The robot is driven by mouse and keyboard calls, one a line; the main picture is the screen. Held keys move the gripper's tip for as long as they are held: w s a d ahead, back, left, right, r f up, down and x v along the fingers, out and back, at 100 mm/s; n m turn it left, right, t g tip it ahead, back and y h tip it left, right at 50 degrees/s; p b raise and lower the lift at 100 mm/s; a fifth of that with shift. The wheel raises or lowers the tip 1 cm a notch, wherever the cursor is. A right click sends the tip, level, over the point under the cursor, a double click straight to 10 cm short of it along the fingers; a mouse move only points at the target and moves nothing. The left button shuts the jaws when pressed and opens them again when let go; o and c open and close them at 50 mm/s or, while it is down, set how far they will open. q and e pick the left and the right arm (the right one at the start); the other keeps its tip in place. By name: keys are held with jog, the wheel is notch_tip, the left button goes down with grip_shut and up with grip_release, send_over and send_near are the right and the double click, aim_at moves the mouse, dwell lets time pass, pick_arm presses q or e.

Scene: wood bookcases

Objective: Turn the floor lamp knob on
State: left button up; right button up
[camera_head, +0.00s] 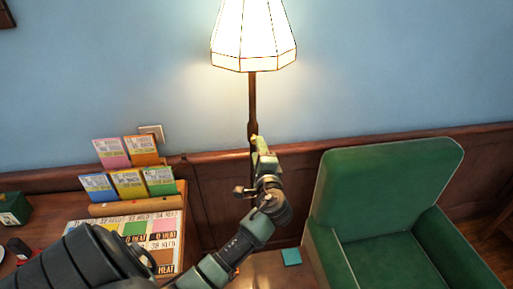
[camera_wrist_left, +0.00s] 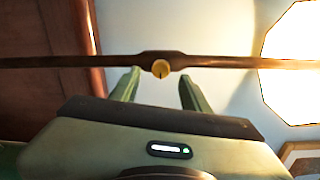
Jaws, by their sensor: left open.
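The floor lamp has a lit white paneled shade (camera_head: 253,38) and a dark thin pole (camera_head: 252,100) in front of the blue wall. In the left wrist view the lamp pole (camera_wrist_left: 225,62) runs across the picture, with the round yellow knob (camera_wrist_left: 161,69) at its thicker middle. The lit shade (camera_wrist_left: 292,65) is at the right there. My left gripper (camera_head: 257,142) is at the pole below the shade; in the left wrist view its open fingers (camera_wrist_left: 160,88) stand on either side of the knob, with nothing visibly gripped. My right gripper is not in view.
A green armchair (camera_head: 385,190) stands right of the lamp. At the left, a wooden table (camera_head: 50,215) holds colored cards (camera_head: 128,183), a board (camera_head: 165,228) and a dark green box (camera_head: 14,208). A small teal item (camera_head: 291,257) lies near the chair.

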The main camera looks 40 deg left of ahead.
pick_arm(q)
jog(key=v, duration=0.3)
jog(key=shift+s+d+b, duration=0.25)
jog(key=shift+d+b, duration=0.1)
jog(key=shift+b, duration=0.05)
